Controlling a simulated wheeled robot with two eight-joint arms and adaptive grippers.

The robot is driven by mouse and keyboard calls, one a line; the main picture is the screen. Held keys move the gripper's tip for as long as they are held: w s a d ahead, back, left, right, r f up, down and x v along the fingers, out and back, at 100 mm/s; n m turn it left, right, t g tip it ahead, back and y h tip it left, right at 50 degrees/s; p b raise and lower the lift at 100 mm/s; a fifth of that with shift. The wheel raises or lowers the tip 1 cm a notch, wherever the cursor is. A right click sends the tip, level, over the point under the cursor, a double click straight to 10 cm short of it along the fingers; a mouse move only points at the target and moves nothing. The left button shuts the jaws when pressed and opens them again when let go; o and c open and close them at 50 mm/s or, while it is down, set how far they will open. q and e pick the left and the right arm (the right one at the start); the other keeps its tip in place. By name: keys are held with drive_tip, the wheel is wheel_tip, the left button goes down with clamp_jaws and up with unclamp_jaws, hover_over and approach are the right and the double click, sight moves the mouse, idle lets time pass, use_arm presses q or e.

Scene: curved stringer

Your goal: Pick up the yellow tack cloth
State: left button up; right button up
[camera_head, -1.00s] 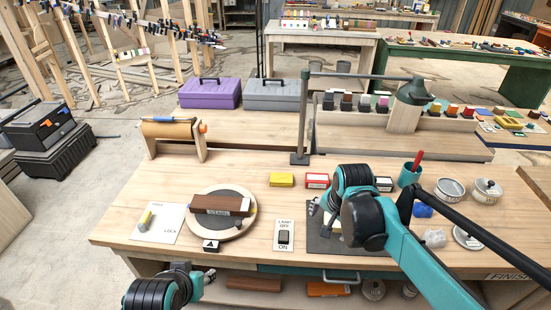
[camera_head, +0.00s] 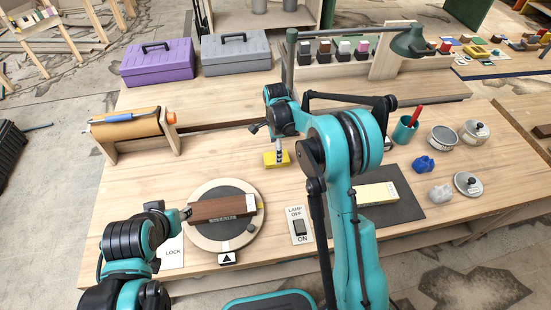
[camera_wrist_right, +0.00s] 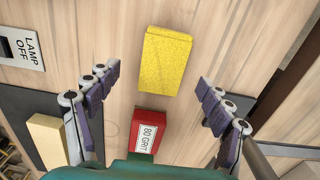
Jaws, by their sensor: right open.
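The yellow tack cloth (camera_head: 270,159) is a flat yellow block lying on the wooden workbench, behind the turntable and to its right. In the right wrist view the cloth (camera_wrist_right: 166,60) lies whole and clear, ahead of the fingertips and roughly centred between them. My right gripper (camera_wrist_right: 155,82) is open and empty, pointing down over the bench. In the head view this gripper (camera_head: 279,150) is right above the cloth and hides part of it. My left gripper (camera_head: 186,213) is at the left end of a brown block on the turntable; its fingers are too small to read.
The brown block (camera_head: 222,207) rests on the round turntable (camera_head: 207,237). A red 80 grit box (camera_wrist_right: 147,128) lies close to the cloth. A lamp switch plate (camera_head: 299,226), a dark mat (camera_head: 408,209) with a pale block, and a paper roll holder (camera_head: 110,153) are around.

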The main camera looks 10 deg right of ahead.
drive_tip(key=f, duration=0.1)
drive_tip(key=f+b, duration=0.1)
drive_tip(key=f, duration=0.3)
drive_tip(key=shift+w+d+b, duration=0.2)
drive_tip(key=shift+w+b, duration=0.05)
drive_tip(key=shift+b, duration=0.15)
drive_tip(key=shift+r, duration=0.1)
drive_tip(key=shift+c, duration=0.6)
drive_tip(key=c, duration=1.1)
wheel_tip(320, 180, up, 5)
drive_tip(key=shift+f+p, duration=0.2)
drive_tip(key=shift+p, duration=0.8)
drive_tip(key=s+d+r+p, duration=0.1)
drive_tip(key=d+r, duration=0.1)
drive_tip(key=d, duration=0.1)
drive_tip(key=s+d+r, duration=0.1)
drive_tip(key=d+r, duration=0.1)
drive_tip(key=d, duration=0.2)
drive_tip(key=s+d+r+p, duration=0.1)
drive_tip(key=s+d+r, duration=0.1)
drive_tip(key=d, duration=0.2)
drive_tip(key=shift+r+p, duration=0.2)
drive_tip(key=shift+p, duration=0.15)
